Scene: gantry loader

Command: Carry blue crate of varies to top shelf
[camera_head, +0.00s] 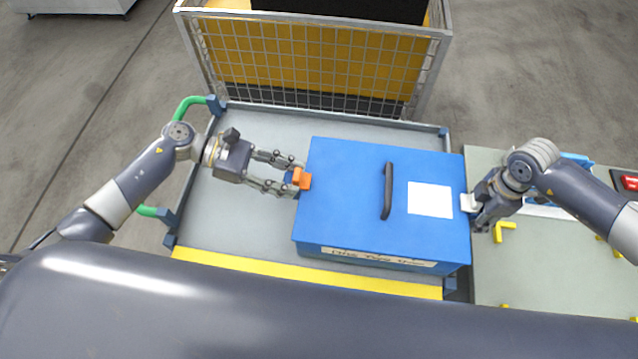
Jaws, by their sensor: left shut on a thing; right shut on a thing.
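The blue crate (345,185) is a closed box with a black handle (388,190) and a white label (430,200) on top, and a white lettered strip on its near side. It is over the grey cart top (240,130); I cannot tell whether it rests on it or is slightly raised. My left gripper (296,180) is shut on the orange tab (303,178) at the crate's left side. My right gripper (474,207) is shut at the white tab (467,202) on the crate's right side; its fingers are partly hidden. No top shelf is recognisable.
A wire mesh cage (310,62) with yellow and black contents stands just behind the cart. A pale green table (560,270) with yellow corner brackets (505,231) adjoins on the right. The cart has green handles (190,104) at left. Open floor lies left.

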